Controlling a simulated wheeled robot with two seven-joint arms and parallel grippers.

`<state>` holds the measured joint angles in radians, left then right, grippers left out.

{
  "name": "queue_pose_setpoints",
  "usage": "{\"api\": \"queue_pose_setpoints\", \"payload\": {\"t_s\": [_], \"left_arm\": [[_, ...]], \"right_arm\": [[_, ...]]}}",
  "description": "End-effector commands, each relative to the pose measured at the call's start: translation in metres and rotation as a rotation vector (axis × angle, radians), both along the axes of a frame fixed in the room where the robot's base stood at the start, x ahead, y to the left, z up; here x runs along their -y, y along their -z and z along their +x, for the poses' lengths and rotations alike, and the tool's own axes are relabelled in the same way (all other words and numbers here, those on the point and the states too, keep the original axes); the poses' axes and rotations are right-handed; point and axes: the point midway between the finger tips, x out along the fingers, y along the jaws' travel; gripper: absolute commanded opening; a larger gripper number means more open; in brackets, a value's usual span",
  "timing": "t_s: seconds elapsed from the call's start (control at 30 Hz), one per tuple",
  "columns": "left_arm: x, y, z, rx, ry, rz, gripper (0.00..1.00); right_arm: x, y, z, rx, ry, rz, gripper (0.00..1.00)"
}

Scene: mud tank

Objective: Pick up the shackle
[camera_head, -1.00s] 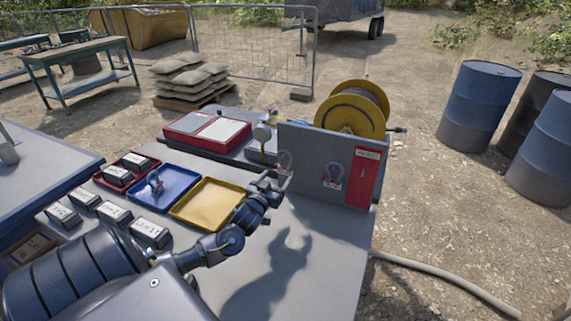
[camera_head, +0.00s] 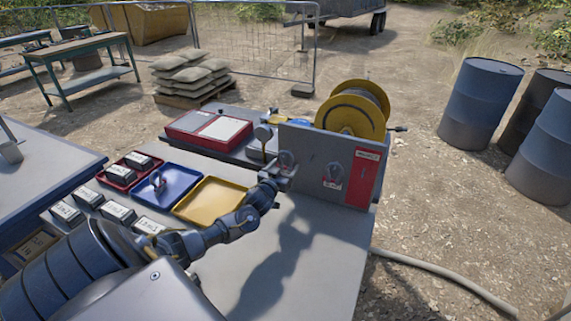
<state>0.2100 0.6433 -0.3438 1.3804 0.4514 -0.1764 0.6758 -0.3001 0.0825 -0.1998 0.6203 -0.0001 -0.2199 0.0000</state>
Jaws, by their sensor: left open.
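A grey shackle (camera_head: 286,158) hangs on the left part of the upright grey panel (camera_head: 311,150). Another shackle-like metal piece (camera_head: 158,183) stands in the blue tray (camera_head: 180,197). My left gripper (camera_head: 288,172) is open in front of the panel, at the lower part of the left shackle and partly covering it. I cannot tell whether the fingers touch the shackle. My right gripper is not in view.
A red label strip (camera_head: 362,178) is on the panel's right end. A yellow hose reel (camera_head: 352,113) stands behind. The bench front right (camera_head: 325,255) is clear.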

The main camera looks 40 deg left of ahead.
Motion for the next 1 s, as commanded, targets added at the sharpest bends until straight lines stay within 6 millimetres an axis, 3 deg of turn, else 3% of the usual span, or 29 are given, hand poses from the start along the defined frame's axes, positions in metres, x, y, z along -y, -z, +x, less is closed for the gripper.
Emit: {"api": "queue_pose_setpoints", "payload": {"t_s": [0.07, 0.4, 0.77, 1.0], "left_arm": [[0.0, 0.0, 0.0, 0.0, 0.0, 0.0, 0.69], [0.0, -0.001, 0.0, 0.001, 0.0, 0.0, 0.27], [0.0, -0.005, 0.0, 0.002, 0.0, 0.0, 0.26], [0.0, -0.035, 0.0, 0.006, 0.0, 0.001, 0.26]], "right_arm": [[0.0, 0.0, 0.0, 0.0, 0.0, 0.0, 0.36], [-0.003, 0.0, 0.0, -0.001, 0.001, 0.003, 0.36], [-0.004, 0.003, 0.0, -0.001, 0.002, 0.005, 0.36], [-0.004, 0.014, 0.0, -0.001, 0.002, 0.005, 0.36]]}}
